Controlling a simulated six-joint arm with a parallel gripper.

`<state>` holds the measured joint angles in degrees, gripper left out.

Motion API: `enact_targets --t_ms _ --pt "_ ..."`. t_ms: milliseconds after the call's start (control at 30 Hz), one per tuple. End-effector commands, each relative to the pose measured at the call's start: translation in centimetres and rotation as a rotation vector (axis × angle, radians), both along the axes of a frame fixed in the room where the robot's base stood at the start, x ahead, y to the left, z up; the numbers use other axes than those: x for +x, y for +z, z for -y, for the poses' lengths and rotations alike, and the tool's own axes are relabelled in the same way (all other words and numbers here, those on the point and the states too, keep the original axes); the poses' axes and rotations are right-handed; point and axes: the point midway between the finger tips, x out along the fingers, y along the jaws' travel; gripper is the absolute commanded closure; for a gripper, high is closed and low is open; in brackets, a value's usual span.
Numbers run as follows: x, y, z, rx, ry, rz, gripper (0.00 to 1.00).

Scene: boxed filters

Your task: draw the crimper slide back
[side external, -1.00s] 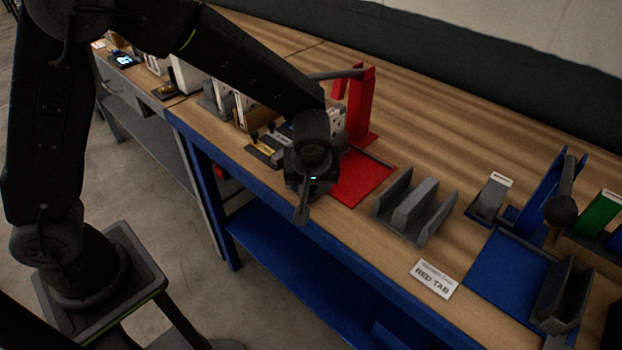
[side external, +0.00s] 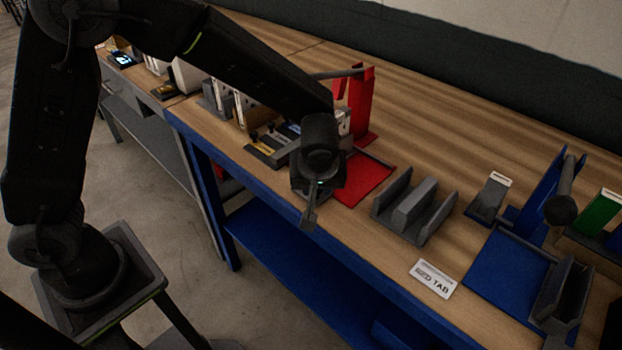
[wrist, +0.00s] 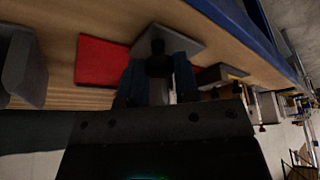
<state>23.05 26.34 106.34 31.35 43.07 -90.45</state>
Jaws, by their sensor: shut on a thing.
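In the wrist view, the crimper slide shows as a grey plate (wrist: 188,38) with a dark upright knob (wrist: 158,48). It lies at the edge of the red base plate (wrist: 95,62). My gripper (wrist: 160,78) has its two blue-grey fingers closed around the knob. In the side view, my wrist covers the slide and fingertips at the front of the red plate (side external: 365,182). The red post (side external: 360,108) with a dark lever arm (side external: 338,74) stands behind it.
A grey slotted holder (side external: 412,210) stands just right of the red plate. A RED TAB card (side external: 434,279) lies at the front edge. A blue station (side external: 508,270) is farther right. Small labelled blocks (side external: 268,152) and boxes crowd the left side.

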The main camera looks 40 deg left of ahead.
Motion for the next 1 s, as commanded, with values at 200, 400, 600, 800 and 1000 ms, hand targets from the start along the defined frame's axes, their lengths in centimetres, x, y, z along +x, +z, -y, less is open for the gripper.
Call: enact_targets --t_ms 200,400,600,800,1000 --pt "0.0 0.0 4.3 -0.001 -0.006 0.001 1.0" --pt "0.1 0.1 7.4 -0.002 -0.005 0.003 1.0" --pt "0.0 0.1 8.8 -0.003 -0.002 0.003 1.0" --pt "0.0 0.1 9.1 -0.007 -0.003 0.004 1.0" --pt "0.0 0.1 9.2 -0.009 -0.004 0.005 0.63"
